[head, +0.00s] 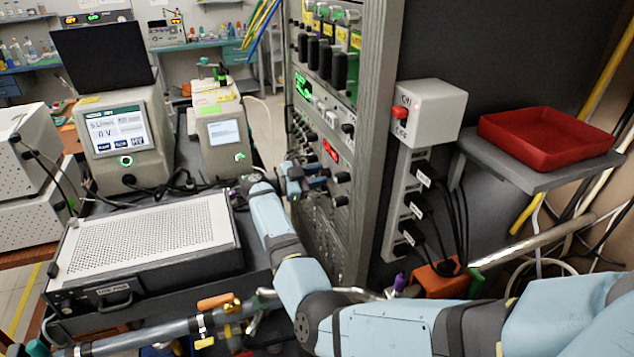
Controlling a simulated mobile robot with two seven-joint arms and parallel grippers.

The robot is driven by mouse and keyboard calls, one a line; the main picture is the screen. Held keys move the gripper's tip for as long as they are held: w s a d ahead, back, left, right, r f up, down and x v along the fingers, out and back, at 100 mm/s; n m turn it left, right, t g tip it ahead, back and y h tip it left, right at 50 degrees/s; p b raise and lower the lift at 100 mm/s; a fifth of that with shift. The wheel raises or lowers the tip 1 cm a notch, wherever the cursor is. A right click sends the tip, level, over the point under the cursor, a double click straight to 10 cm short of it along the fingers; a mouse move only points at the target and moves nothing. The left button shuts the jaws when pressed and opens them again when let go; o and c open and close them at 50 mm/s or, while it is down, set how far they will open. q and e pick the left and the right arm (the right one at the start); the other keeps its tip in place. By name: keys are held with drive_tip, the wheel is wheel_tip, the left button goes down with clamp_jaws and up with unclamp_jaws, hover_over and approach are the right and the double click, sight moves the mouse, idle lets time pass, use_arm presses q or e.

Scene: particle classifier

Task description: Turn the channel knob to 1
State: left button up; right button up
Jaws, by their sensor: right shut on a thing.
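My right arm reaches in from the lower right to the front of the equipment rack. My right gripper (318,177) is at the rack face, beside the panel with the red digits. It is shut on a small dark knob on that panel. The gripper covers most of the knob, so its pointer and number marks cannot be read. Other black knobs (342,178) stand on the same panel, just to the right of the gripper. My left gripper is not in view.
The rack's grey upright post (372,120) stands just right of the gripper. A perforated silver-topped unit (150,240) sits left of my arm. Cables hang at lower right.

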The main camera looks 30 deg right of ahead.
drive_tip(key=shift+m, duration=0.3)
drive_tip(key=o, duration=0.9)
drive_tip(key=shift+o, duration=0.2)
drive_tip(key=shift+a, duration=0.1)
drive_tip(key=b+v, duration=0.3)
drive_tip(key=v, duration=1)
drive_tip(key=shift+w+a+b, duration=0.15)
drive_tip(key=shift+a+b, duration=0.2)
drive_tip(key=shift+b, duration=0.05)
